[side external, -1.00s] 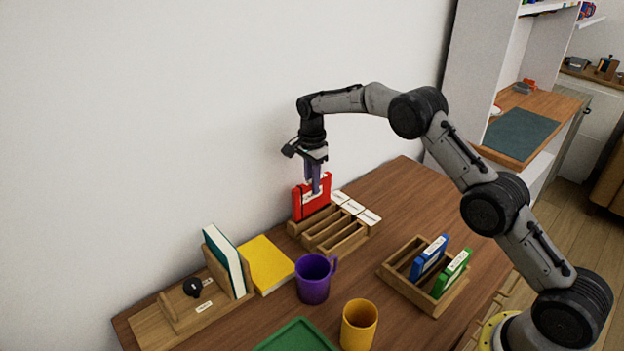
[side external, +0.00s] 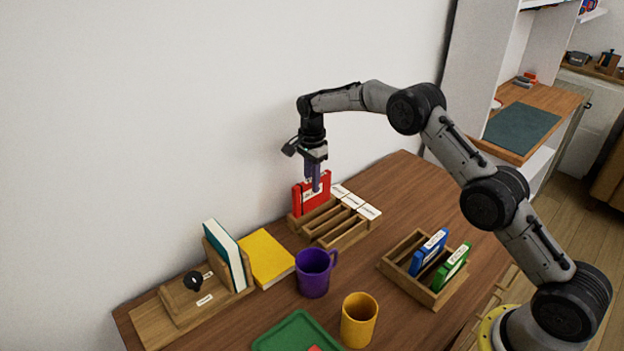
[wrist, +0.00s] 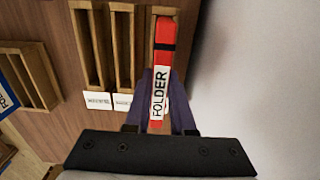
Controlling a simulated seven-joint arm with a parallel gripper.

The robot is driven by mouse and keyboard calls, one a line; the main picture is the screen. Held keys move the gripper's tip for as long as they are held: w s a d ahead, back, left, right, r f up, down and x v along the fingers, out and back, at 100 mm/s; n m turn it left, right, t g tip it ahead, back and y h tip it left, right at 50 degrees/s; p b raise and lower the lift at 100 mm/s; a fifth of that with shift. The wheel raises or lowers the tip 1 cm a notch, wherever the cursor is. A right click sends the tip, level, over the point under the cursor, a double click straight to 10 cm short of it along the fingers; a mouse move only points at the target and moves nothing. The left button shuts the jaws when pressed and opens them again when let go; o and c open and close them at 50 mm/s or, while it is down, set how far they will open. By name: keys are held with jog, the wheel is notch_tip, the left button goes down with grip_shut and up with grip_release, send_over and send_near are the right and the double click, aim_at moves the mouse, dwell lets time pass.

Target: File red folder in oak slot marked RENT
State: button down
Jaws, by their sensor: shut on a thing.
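My gripper (side external: 315,186) is shut on the red folder (side external: 301,200), which stands upright at the left end of the oak rack (side external: 342,240) in the side view. In the wrist view, the red folder (wrist: 165,60) shows its white FOLDER label between the fingers (wrist: 160,103) of my gripper. It lines up with the rightmost slot of the rack (wrist: 124,45) there. Its lower edge is hidden, so I cannot tell how deep it sits.
A second rack (side external: 397,266) holds a blue folder (side external: 428,252) and a green folder (side external: 452,268). A purple mug (side external: 313,275), yellow cup (side external: 358,322), yellow book (side external: 267,257) and green tray (side external: 290,335) stand in front. The white wall is close behind the oak rack.

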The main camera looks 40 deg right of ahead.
jog(key=shift+f, duration=1.4)
jog(key=c, duration=0.7)
grip_release()
jog(key=shift+f, duration=0.1)
